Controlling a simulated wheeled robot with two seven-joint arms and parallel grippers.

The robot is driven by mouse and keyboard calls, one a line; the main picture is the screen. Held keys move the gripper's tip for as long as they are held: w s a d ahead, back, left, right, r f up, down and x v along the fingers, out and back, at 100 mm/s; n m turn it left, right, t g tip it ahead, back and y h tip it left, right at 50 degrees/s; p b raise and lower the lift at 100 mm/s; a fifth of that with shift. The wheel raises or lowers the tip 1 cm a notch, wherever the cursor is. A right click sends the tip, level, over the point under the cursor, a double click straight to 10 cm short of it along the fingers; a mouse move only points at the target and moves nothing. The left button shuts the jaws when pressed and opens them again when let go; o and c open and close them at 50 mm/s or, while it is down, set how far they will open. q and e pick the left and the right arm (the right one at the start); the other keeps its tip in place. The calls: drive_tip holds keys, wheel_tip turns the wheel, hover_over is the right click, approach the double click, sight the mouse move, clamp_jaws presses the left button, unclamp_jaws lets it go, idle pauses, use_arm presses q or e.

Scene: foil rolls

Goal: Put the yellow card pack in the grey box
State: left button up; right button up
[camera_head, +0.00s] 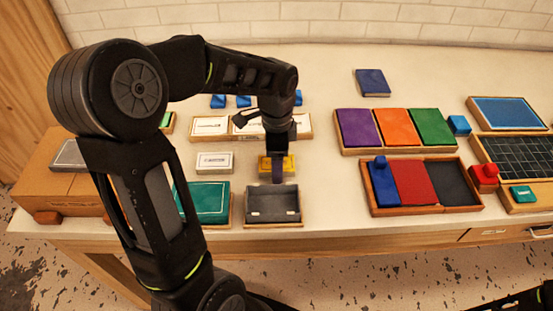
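The yellow card pack (290,163) lies on the table just behind the grey box, partly hidden by my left gripper. The open grey box (272,219) stands near the table's front edge, and its visible inside looks empty. My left gripper (278,172) points down in front of the middle of the yellow pack, with yellow showing on both sides. Its fingers overlap in this view, so I cannot tell whether they are open or whether they touch the pack. My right gripper is not in view; only a dark part of that arm shows at the bottom right corner.
A green box (208,198) stands left of the grey box, and a white card box (214,161) lies behind it. A wooden tray with blue, red and black blocks (412,182) is to the right. Bare table lies between the grey box and that tray.

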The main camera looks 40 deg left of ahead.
use_arm(q)
drive_tip(key=shift+r, duration=0.1)
wheel_tip(320, 180, up, 12)
idle(0.5)
idle(0.9)
